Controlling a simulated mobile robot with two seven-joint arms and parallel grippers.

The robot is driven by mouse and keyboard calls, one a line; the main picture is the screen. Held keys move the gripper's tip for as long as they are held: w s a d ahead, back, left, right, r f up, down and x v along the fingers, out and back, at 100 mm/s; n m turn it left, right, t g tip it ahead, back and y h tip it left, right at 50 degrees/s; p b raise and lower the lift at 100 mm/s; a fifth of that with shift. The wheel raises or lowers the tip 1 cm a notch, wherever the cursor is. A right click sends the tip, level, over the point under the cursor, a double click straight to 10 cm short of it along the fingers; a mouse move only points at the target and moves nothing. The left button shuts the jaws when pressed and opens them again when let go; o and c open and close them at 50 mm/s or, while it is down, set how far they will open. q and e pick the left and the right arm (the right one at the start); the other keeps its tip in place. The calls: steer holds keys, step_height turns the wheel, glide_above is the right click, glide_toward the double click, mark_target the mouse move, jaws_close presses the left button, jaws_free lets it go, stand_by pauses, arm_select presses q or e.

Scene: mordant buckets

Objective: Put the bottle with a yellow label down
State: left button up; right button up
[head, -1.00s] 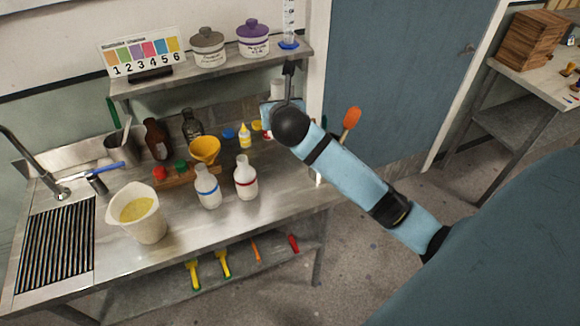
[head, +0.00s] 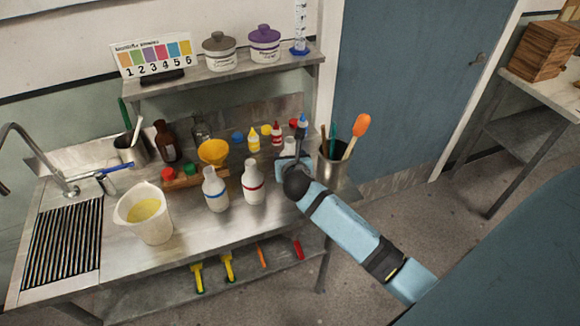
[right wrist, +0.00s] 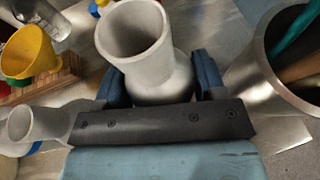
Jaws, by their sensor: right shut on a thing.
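My right gripper (head: 291,163) is shut around a white open-topped bottle (right wrist: 160,75) at the right end of the steel counter. The bottle is upright between the two blue fingers in the right wrist view. In the head view only its upper part (head: 289,146) shows behind my gripper. Its label is hidden, so I cannot see a yellow one. I cannot tell whether its base touches the counter. My left gripper is not in view.
A steel pot of utensils (head: 332,168) stands close right of the held bottle. A red-banded bottle (head: 252,186) and a blue-banded bottle (head: 215,192) stand to the left. Small dropper bottles stand behind. A jug (head: 140,222) and yellow funnel (head: 213,152) are further left.

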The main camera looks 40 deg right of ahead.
steer(key=shift+f, duration=1.65)
steer(key=shift+f, duration=0.1)
steer(key=o, duration=1.1)
